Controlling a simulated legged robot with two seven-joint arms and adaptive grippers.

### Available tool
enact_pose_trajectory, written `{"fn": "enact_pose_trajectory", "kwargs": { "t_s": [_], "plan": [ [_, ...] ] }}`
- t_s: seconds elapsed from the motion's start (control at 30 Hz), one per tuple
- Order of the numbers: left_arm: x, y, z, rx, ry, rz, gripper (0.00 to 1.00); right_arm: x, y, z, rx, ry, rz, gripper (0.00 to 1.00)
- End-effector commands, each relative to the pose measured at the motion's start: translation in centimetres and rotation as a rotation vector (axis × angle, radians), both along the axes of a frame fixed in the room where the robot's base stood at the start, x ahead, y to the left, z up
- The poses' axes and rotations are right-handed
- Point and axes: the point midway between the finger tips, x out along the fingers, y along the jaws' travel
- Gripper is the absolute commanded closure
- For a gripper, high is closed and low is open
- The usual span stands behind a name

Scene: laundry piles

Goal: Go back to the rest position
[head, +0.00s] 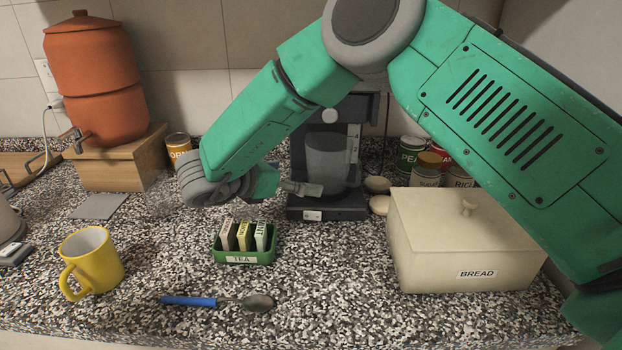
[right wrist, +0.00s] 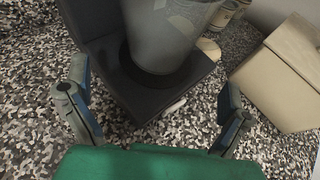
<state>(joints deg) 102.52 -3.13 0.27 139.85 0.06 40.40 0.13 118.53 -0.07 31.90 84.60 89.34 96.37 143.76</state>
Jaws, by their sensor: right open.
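My right arm reaches in from the right of the head view and bends down to my right gripper (head: 303,188). The gripper is in front of the black coffee machine (head: 326,212), close to the grey translucent jug (head: 328,158) standing on it. In the right wrist view the two fingers of my right gripper (right wrist: 153,100) are spread wide with nothing between them. The jug (right wrist: 165,35) stands on the machine's base (right wrist: 110,72) just ahead of them. My left gripper is not in view.
A tea box (head: 262,257), a blue-handled spoon (head: 205,301) and a yellow mug (head: 96,262) are on the speckled counter. A bread box (head: 440,260) stands under my right arm, with cans (head: 428,165) behind. A clay water dispenser (head: 95,75) stands at the back left.

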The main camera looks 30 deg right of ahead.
Motion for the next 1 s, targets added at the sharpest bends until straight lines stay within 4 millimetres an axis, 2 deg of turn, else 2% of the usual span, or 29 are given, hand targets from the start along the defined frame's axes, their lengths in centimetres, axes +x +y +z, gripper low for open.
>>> {"fn": "enact_pose_trajectory", "kwargs": {
  "t_s": [0.1, 0.2, 0.73, 0.83, 1.0],
  "plan": [
    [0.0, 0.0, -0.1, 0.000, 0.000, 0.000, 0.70, -0.2, 1.4, 0.6, -0.001, -0.002, 0.001, 0.00],
    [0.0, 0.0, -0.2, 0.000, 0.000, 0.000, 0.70, -0.4, 1.9, 0.8, 0.000, 0.000, 0.000, 0.00],
    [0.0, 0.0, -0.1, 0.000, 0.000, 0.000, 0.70, -0.4, 2.0, 0.9, 0.000, 0.000, 0.000, 0.00],
    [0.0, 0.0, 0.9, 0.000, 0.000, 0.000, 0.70, -0.4, 2.0, 1.9, 0.000, -0.001, 0.000, 0.00],
    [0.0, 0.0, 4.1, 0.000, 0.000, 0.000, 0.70, -0.5, 2.0, 5.1, 0.000, -0.001, 0.000, 0.00]
  ]
}}
